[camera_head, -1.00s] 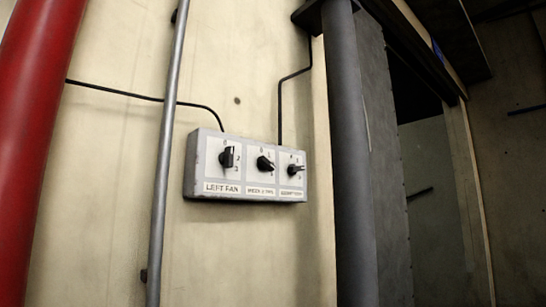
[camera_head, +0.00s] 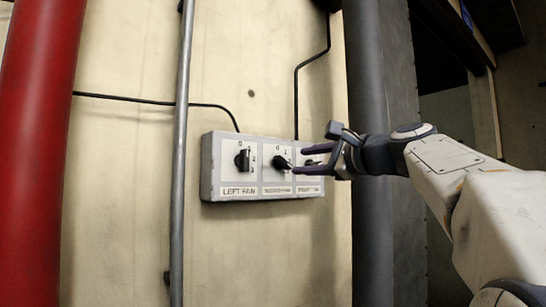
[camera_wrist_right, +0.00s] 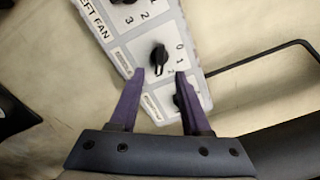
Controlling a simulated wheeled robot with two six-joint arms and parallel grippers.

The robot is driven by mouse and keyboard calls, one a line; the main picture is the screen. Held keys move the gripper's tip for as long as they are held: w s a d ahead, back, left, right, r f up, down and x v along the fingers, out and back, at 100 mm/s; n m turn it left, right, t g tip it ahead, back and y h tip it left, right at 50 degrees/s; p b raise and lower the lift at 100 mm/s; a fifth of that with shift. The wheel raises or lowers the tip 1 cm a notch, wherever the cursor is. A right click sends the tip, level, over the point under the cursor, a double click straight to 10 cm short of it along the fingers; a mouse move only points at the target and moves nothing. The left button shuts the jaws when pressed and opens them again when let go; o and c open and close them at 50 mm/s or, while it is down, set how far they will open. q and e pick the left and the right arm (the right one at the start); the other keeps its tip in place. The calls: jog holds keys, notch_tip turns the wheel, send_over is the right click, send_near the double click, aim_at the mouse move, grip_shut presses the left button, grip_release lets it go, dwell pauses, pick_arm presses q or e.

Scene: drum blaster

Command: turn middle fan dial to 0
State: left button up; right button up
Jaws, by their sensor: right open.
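The grey fan control box (camera_head: 222,193) is on the wall with three black dials. The middle dial (camera_head: 282,162) has its knob slanting toward the lower right in the head view; it also shows in the right wrist view (camera_wrist_right: 159,57), with the marks 0, 1 and 2 beside it. My right gripper (camera_head: 299,160) is open and empty, its purple fingertips just to the right of the middle dial. In the right wrist view its fingertips (camera_wrist_right: 160,74) stand on either side of the dial's lower end. I cannot tell whether they touch it. My left gripper is not in view.
The left fan dial (camera_head: 243,160) is clear of the gripper. The right dial (camera_wrist_right: 180,97) is partly hidden by a finger. A grey conduit (camera_head: 183,120) and a red pipe (camera_head: 38,130) run at the left, a dark column (camera_head: 372,240) at the right.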

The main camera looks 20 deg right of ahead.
aim_at(286, 163)
jog(key=p+x, duration=0.2)
jog(key=x, duration=0.2)
jog(key=shift+w+a+r, duration=0.15)
jog(key=shift+w, duration=0.15)
jog(key=shift+w+a+f, duration=0.2)
jog(key=shift+w+a, duration=0.05)
jog(key=shift+w, duration=0.5)
grip_shut()
